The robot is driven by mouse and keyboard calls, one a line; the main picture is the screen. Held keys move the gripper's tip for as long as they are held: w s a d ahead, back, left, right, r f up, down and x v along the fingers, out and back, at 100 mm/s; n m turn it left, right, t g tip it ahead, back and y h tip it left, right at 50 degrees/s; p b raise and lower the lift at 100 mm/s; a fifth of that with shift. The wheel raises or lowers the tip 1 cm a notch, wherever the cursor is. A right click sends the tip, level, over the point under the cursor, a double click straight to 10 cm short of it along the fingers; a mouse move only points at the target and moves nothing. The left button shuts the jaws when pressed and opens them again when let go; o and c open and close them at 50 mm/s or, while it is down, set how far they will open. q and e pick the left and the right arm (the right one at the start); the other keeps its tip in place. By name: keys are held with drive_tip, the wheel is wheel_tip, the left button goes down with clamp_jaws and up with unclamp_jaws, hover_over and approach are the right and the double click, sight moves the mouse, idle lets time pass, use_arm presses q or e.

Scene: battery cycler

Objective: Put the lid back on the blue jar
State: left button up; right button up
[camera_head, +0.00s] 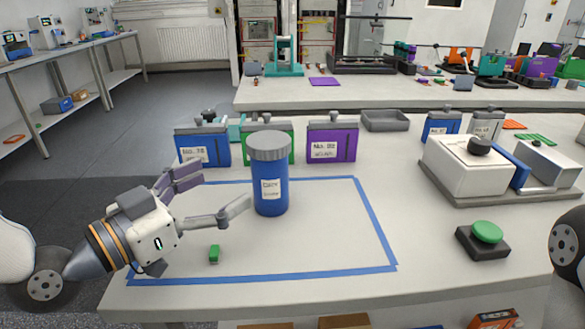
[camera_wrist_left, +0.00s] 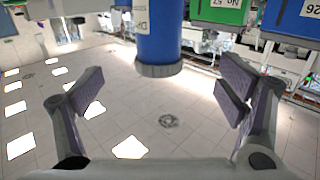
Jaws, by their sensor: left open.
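The blue jar (camera_head: 271,190) stands upright inside the blue tape outline on the table, a label on its front. The grey lid (camera_head: 269,146) sits on top of the jar; I cannot tell how firmly. My left gripper (camera_head: 217,192) is open and empty, just left of the jar, its fingers pointing towards it. The left wrist view shows the scene upside down: the jar (camera_wrist_left: 160,32) and lid (camera_wrist_left: 159,70) lie ahead of and between the two spread fingers of the left gripper (camera_wrist_left: 160,92), not touching them. My right gripper is out of view.
A small green block (camera_head: 214,254) lies near the gripper. Blue (camera_head: 203,146), green (camera_head: 285,132) and purple (camera_head: 332,141) labelled containers stand behind the jar. A white machine (camera_head: 466,166) and green button (camera_head: 487,232) are at right. The taped area right of the jar is clear.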

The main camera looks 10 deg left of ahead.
sight(256, 165)
use_arm(q)
drive_tip(key=shift+w+d+f+b, duration=0.2)
drive_tip(key=shift+w+d+b, duration=0.1)
drive_tip(key=shift+w+b, duration=0.15)
drive_tip(key=shift+w+d+f+b, duration=0.2)
drive_tip(key=shift+w+d+b, duration=0.1)
drive_tip(key=shift+w, duration=0.25)
drive_tip(key=x, duration=0.3)
drive_tip(key=shift+w+d+r+b, duration=0.15)
drive_tip(key=shift+w+r+b, duration=0.15)
drive_tip(key=shift+r, duration=0.2)
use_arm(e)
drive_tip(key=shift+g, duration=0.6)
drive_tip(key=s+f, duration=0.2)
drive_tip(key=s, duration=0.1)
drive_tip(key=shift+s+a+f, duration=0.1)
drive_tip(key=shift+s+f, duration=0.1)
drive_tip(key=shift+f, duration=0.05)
use_arm(q)
drive_tip(key=shift+w, duration=0.1)
drive_tip(key=b+x, duration=0.1)
drive_tip(key=x, duration=0.4)
drive_tip(key=shift+d+f, duration=0.15)
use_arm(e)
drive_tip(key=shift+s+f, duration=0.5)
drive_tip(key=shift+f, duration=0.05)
use_arm(q)
drive_tip(key=shift+c, duration=0.6)
